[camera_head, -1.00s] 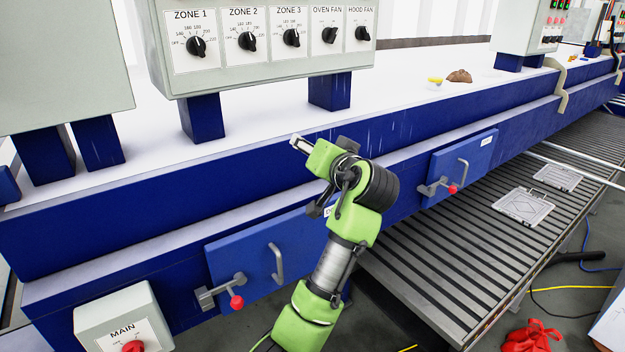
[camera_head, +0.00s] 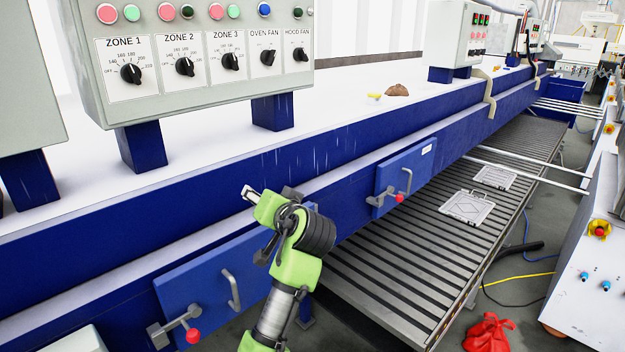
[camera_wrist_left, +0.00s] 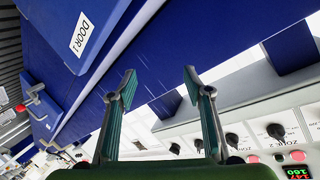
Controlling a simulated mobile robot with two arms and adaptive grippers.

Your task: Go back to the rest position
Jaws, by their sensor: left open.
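My left arm, green with black joints, comes up from the bottom of the head view. Its gripper (camera_head: 250,193) is in front of the blue oven side, above the blue door with a grey handle (camera_head: 232,290). In the left wrist view both fingers of the gripper (camera_wrist_left: 160,80) stand wide apart with nothing between them. The oven's blue side and the control box with knobs (camera_wrist_left: 232,140) lie beyond the fingers. The right gripper is in neither view.
The control box (camera_head: 205,65) stands on the oven close to the arm. A second door (camera_head: 405,172) has a projecting latch. A slatted conveyor (camera_head: 400,260) with grey trays (camera_head: 466,207) runs at the right.

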